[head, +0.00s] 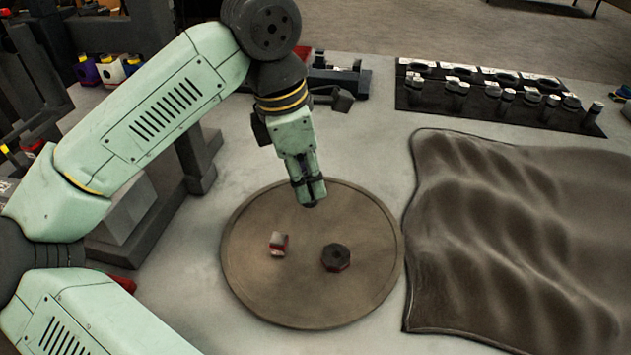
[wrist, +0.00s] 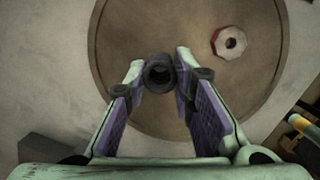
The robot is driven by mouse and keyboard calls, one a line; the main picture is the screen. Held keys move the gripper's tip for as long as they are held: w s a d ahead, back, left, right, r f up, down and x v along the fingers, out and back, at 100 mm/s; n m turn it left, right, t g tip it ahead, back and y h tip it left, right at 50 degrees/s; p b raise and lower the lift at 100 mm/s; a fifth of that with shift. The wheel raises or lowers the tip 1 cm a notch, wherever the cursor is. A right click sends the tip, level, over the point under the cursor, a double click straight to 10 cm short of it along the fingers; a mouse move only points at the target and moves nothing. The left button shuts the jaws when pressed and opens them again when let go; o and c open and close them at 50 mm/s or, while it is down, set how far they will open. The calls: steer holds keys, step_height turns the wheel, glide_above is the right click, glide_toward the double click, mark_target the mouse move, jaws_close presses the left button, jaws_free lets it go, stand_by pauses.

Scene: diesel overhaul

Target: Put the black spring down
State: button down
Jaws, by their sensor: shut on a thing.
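My gripper (head: 309,190) hangs above the far part of a round brown tray (head: 310,302). In the wrist view my gripper (wrist: 160,82) is shut on the black spring (wrist: 159,72), a short dark hollow cylinder seen end-on between the fingertips. In the head view the fingers hide most of it; only a small dark end shows below them. I cannot tell the exact gap to the tray. The tray also fills the middle of the wrist view (wrist: 125,35).
A black rack of parts (head: 490,98) stands at the back right. The tray's front is bare.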

steer(key=shift+w+d, duration=0.15)
steer(key=shift+d, duration=0.15)
steer(key=shift+w+d+p, duration=0.25)
steer(key=shift+d+p, duration=0.2)
steer(key=shift+d, duration=0.05)
step_height(320, 180, down, 3)
steer(key=shift+a+r+p, duration=0.1)
steer(key=shift+a+p, duration=0.05)
steer(key=shift+p, duration=0.35)
steer(key=shift+f, duration=0.45)
steer(key=shift+f+b, duration=0.2)
steer(key=shift+b, duration=0.1)
steer(key=c, duration=1.4)
jaws_free()
steer(key=shift+o, duration=0.2)
steer(key=shift+r, duration=0.1)
